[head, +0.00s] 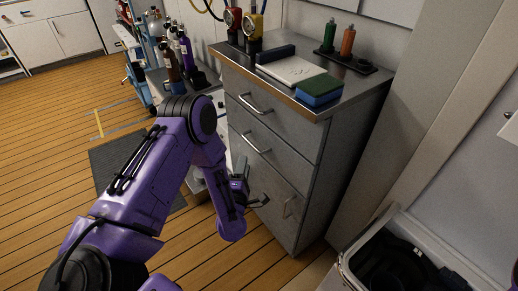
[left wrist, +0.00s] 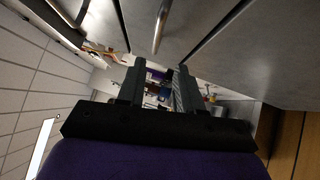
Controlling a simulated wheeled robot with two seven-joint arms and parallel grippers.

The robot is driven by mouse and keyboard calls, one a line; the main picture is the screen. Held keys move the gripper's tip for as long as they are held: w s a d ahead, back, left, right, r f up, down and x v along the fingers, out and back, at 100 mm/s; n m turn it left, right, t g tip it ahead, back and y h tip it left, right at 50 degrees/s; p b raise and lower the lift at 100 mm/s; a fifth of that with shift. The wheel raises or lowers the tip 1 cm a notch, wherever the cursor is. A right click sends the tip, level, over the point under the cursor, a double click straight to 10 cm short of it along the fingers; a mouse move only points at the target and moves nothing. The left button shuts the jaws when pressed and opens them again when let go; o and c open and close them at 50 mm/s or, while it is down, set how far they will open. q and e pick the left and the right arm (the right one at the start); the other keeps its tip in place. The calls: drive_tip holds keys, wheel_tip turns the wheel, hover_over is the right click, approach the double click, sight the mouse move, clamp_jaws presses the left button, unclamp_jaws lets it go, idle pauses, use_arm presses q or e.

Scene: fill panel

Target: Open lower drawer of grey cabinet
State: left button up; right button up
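The grey cabinet (head: 345,130) stands right of centre in the head view, its front facing left. Two drawers with bar handles, an upper one (head: 255,104) and one below it (head: 257,143), sit above a taller lower front (head: 265,180) with its own handle (head: 288,206). All fronts look closed. My left gripper (head: 252,196) is beside the lower front, apart from its handle. In the left wrist view my left gripper (left wrist: 157,88) has its fingers apart with nothing between them, and a metal bar handle (left wrist: 160,25) lies beyond them. My right gripper is not in view.
On the cabinet top lie a blue-green sponge (head: 319,89), a white pad (head: 291,69) and a rack with green and orange bottles (head: 346,64). An open white bin (head: 400,225) stands at lower right. Bottles (head: 178,55) stand behind. Wooden floor (head: 50,130) is clear at left.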

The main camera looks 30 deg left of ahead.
sight(249, 141)
use_arm(q)
drive_tip(key=x, duration=1)
drive_tip(key=shift+w+r, duration=0.2)
drive_tip(key=shift+r, duration=0.2)
clamp_jaws()
